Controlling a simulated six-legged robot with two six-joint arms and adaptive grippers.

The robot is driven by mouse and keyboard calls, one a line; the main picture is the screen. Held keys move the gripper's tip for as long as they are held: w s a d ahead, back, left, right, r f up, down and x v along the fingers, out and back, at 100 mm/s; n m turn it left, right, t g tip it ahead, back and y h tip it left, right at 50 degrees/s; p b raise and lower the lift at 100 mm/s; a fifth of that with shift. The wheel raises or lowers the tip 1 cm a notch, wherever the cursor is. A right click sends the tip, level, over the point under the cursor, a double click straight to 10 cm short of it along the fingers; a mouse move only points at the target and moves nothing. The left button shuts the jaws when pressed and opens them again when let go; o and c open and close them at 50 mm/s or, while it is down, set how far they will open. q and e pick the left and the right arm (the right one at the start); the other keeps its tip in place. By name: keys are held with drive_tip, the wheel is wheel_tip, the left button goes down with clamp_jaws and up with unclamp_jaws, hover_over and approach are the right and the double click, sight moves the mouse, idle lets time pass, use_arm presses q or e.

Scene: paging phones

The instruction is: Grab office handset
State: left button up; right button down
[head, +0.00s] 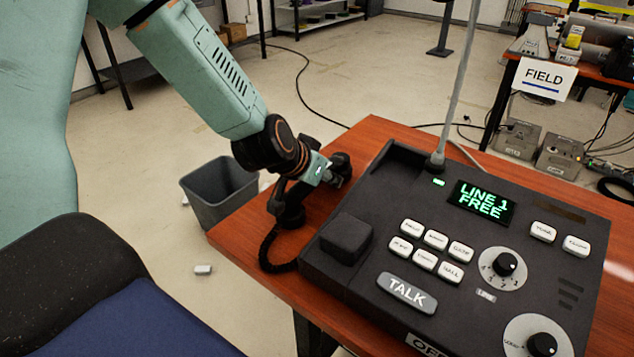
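The black office handset (291,213) is at the left side of the office phone console (455,320), off its body and over the orange-brown table (243,232). Its coiled cord (266,247) hangs from its lower end and loops back to the console's left edge. My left gripper (314,188) comes down from the upper left and is closed around the handset's middle; dark fingers and dark handset are hard to tell apart. The console shows "LINE 1 FREE" on its screen (482,199), and its front label is partly cut off. My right gripper is out of view.
A black block (346,238) sits on the console's left part. A grey antenna (458,75) rises from its back. A grey bin (217,195) stands on the floor left of the table. A second table with a "FIELD" sign (545,79) is at the back right.

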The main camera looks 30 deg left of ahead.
use_arm(q)
clamp_jaws()
